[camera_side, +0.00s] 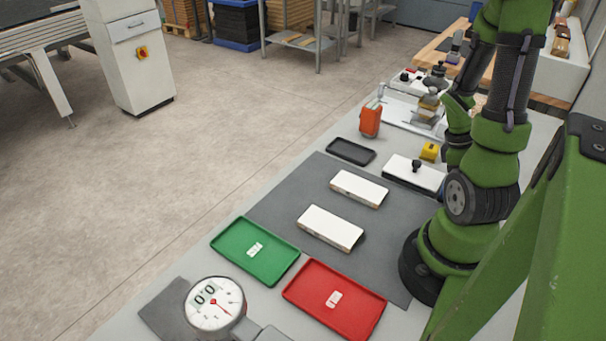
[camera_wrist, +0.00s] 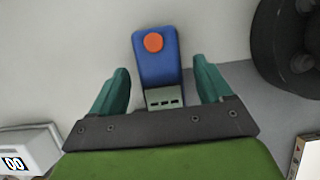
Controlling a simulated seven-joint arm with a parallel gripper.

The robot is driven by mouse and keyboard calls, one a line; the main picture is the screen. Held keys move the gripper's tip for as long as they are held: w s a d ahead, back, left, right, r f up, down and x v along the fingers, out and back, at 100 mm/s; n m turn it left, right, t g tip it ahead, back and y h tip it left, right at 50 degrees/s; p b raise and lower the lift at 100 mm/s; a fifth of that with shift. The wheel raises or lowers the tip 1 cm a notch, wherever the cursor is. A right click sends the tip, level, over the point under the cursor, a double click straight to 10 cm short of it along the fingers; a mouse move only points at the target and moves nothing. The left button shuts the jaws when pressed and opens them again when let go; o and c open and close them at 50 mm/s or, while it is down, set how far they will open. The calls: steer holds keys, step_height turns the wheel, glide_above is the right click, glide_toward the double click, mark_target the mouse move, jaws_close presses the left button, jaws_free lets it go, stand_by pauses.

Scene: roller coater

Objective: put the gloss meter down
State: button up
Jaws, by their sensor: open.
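The wrist view shows a blue device with an orange round button (camera_wrist: 154,43), which I take to be the gloss meter. Its near end is a grey-green block with small dark slots. It lies over a pale surface. My gripper (camera_wrist: 161,78) is open, with one teal finger on each side of the meter and a visible gap on both sides. I cannot tell whether the meter rests fully on the surface. In the side view I cannot make out the meter or my fingers; my arm covers part of the bench's right side.
A grey mat (camera_side: 285,200) holds two white panels (camera_side: 330,228) (camera_side: 358,188). A green tray (camera_side: 228,252) and a red tray (camera_side: 310,299) lie at its near end, by a round dial gauge (camera_side: 213,303). A black tray (camera_side: 351,151) and an orange container (camera_side: 370,120) stand farther back.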

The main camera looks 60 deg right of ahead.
steer(key=v, duration=1)
steer(key=shift+r, duration=0.1)
steer(key=w+a+r+m+t, duration=0.1)
steer(key=w+a+r+t, duration=0.2)
steer(key=w+a, duration=0.4)
steer(key=w+a+r+m+t, duration=0.1)
steer(key=w+a+r+t, duration=0.3)
steer(key=w+a, duration=0.4)
steer(key=shift+w+t, duration=0.4)
steer(key=shift+t, duration=0.4)
steer(key=shift+o, duration=0.3)
steer(key=w+a+r+m+t+y, duration=0.1)
steer(key=a+r+m+t+y, duration=0.1)
steer(key=a, duration=0.7)
step_height(320, 180, up, 2)
steer(key=shift+w+a+r+t, duration=0.15)
steer(key=shift+w+a+t, duration=0.1)
steer(key=shift+t, duration=0.35)
